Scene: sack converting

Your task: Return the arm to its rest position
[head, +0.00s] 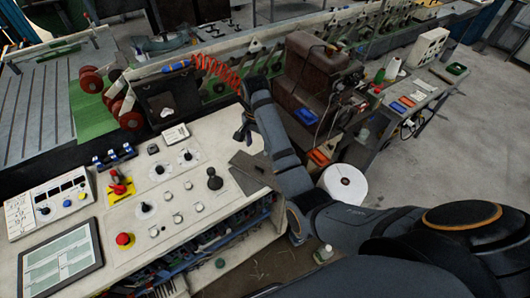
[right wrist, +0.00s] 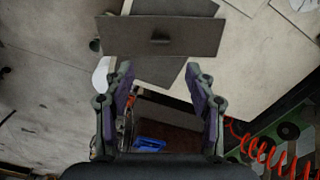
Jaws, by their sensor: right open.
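My right arm comes in from the right in the head view and bends up over the right end of the control desk (head: 225,150). Its gripper (head: 243,130) is at the desk's far right, partly hidden by the wrist. In the right wrist view the gripper (right wrist: 159,75) has its two fingers spread, with nothing between them. A dark flat plate with a small knob (right wrist: 190,38) lies beyond the fingertips, apart from them. My left gripper does not show.
The desk carries a joystick (head: 214,180), a red emergency button (head: 124,239), a red switch handle (head: 117,186) and a screen (head: 60,262). A red coiled hose (head: 215,70) hangs behind the gripper. A white roll (head: 343,184) stands on the floor beside the arm.

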